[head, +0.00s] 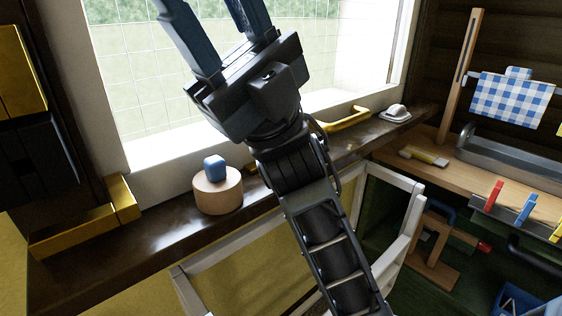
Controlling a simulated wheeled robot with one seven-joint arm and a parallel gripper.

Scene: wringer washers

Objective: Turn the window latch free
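The window (150,80) with a white frame fills the upper middle, with pale tiled ground and greenery behind the glass. A yellow bar handle (348,119) sits low on the frame, right of my arm; I cannot tell whether it is the latch. A small yellow piece (251,168) shows beside my arm, mostly hidden. No part is clearly recognisable as the latch. My gripper (216,14) is raised in front of the glass, fingers pointing up and spread apart with nothing visible between them. The fingertips are cut off by the top edge.
A round wooden block (217,192) with a blue knob (214,168) stands on the dark sill (160,237). Yellow brackets (85,225) lie at left. A white iron-like object (396,113) sits at right. A wooden bench (462,161) holds a metal tray (500,165). A white frame (395,240) stands below.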

